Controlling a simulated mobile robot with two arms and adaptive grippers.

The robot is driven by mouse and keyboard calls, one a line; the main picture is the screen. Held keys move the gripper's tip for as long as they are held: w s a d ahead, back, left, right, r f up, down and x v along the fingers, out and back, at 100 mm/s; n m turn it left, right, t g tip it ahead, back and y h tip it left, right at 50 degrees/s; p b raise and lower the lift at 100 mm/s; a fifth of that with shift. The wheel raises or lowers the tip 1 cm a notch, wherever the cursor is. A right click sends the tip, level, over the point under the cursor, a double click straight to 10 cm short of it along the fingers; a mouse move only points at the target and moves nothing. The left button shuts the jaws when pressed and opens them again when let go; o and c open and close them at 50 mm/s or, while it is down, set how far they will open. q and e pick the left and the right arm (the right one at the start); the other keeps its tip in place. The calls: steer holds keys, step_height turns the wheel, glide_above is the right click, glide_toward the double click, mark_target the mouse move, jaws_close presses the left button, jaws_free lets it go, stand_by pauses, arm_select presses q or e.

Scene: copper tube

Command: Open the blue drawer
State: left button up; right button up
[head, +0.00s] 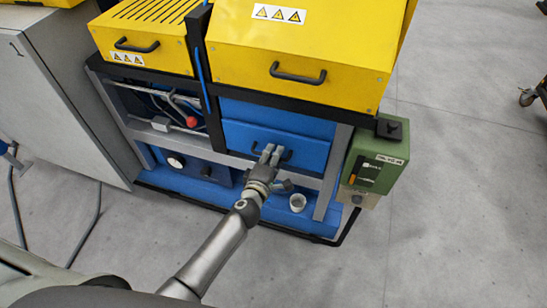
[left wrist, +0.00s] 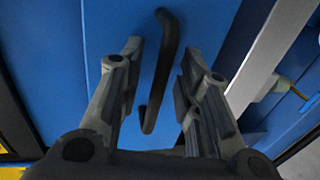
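The blue drawer (head: 238,134) is in the middle of the machine in the head view, under the yellow covers. Its dark bar handle (head: 288,155) is partly hidden behind my left gripper (head: 270,152). In the left wrist view, the black handle (left wrist: 163,75) runs up and down the picture across the blue drawer front (left wrist: 105,25). The fingers of my left gripper (left wrist: 160,62) are apart, one on each side of the handle, with gaps showing. I see no grip on it. My right gripper is not in view.
Yellow covers (head: 305,45) with black handles are above the drawer. A green box (head: 378,160) is at the machine's right side. A grey cabinet (head: 65,95) is at left. Open floor (head: 460,200) lies to the right.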

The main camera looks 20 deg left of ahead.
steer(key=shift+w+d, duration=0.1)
arm_select(q)
jaws_close()
stand_by(0.4)
